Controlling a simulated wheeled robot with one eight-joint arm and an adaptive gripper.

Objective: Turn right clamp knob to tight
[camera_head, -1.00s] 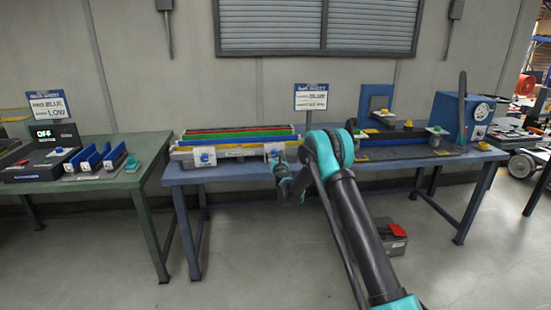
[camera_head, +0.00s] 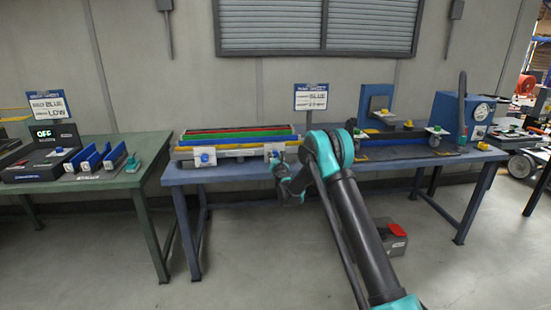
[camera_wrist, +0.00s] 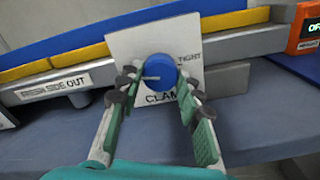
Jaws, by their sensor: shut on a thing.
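The right clamp knob (camera_wrist: 160,72) is a round blue knob on a white plate (camera_wrist: 125,48). The plate reads TIGHT at the knob's upper right and CLAMP below, partly hidden by my fingers. A pale line on the knob's face points left, away from the TIGHT mark. My gripper (camera_wrist: 157,86) is shut on the knob, with one finger on each side of it. In the head view my gripper (camera_head: 280,168) is at the right white plate (camera_head: 273,149) of the long fixture, and it hides part of that plate.
The left clamp knob (camera_head: 205,155) is on its own white plate. Coloured strips (camera_head: 240,135) lie along the fixture on the blue bench (camera_head: 225,172). A display (camera_wrist: 309,25) is at the right. A sign (camera_head: 311,97) stands behind. A grey box (camera_head: 394,243) is on the floor.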

